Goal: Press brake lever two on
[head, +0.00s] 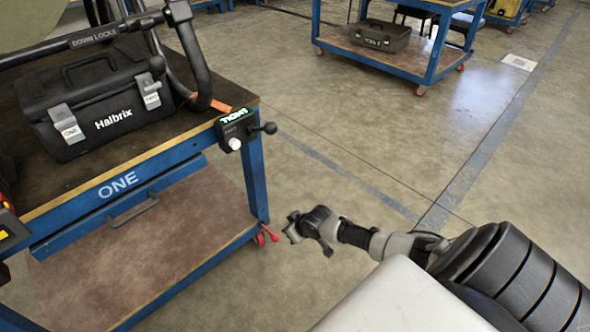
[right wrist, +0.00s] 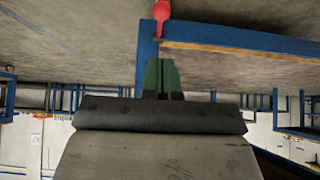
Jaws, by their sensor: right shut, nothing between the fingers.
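A red brake lever (head: 273,235) sticks out beside a red caster (head: 259,239) at the foot of the near right leg of the blue workbench (head: 120,183) marked ONE. I see no number on the lever. In the right wrist view a red lever (right wrist: 161,10) shows at the top edge, by the blue frame corner. My right gripper (head: 291,229) is low, just right of the lever, with a small gap visible between them. Its fingers (right wrist: 161,75) are together and empty, pointing toward the bench corner.
A black Halbrix toolbox (head: 112,120) stands on the bench top under a dark tube marked DOWN LOCKS. A small control box with a lit TIGHT label (head: 235,116) is on the bench corner. Another blue cart (head: 380,62) stands behind. The floor between is clear.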

